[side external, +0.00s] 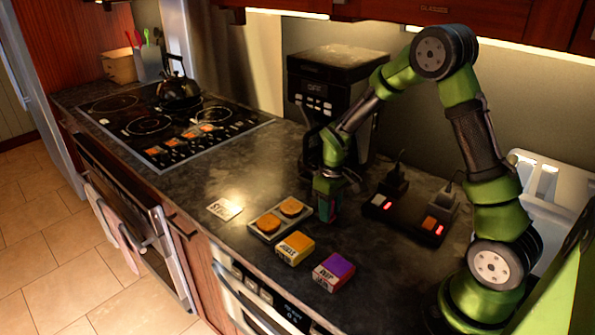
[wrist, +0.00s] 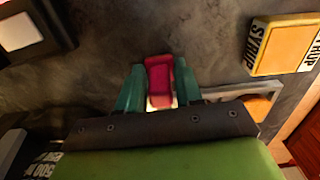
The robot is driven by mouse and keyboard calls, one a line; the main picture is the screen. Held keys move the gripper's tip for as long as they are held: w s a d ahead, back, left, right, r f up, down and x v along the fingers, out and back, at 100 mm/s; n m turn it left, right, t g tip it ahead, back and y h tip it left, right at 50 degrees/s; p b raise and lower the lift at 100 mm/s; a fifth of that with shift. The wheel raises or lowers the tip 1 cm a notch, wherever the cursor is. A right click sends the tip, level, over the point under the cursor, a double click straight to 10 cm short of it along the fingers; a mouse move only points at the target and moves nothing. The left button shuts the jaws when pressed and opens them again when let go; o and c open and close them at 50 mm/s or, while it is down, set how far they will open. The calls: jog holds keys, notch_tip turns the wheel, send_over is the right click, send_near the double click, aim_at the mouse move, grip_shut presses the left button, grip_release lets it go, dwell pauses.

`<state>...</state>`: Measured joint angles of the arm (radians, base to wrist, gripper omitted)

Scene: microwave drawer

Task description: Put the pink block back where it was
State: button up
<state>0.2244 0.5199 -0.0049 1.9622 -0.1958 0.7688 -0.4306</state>
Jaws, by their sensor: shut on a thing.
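My gripper (side external: 327,203) points down just above or at the dark counter, behind the grey tray and in front of the coffee machine. In the wrist view its two teal fingers (wrist: 159,82) are shut on a small pink block (wrist: 158,68), one finger on each side. The block is mostly hidden by the fingers in the side view. I cannot tell whether the block touches the counter.
A grey tray (side external: 265,236) with two orange round pieces, a yellow syrup block (side external: 295,247) and a purple-topped pink box (side external: 333,271) stand near the front edge. A white card (side external: 225,208) lies left. A black power strip (side external: 405,220) lies right, the coffee machine (side external: 320,70) behind.

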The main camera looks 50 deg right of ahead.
jog(key=shift+f, duration=0.1)
jog(key=o, duration=1)
jog(key=shift+o, duration=0.2)
notch_tip(320, 180, up, 12)
jog(key=s+a+r+m+t+y, duration=0.2)
jog(key=s+a+r+m+t, duration=0.2)
jog(key=s+a+r+t, duration=0.3)
jog(key=shift+s+a+r, duration=2.15)
jog(key=shift+s+a, duration=0.4)
jog(key=shift+s, duration=1.2)
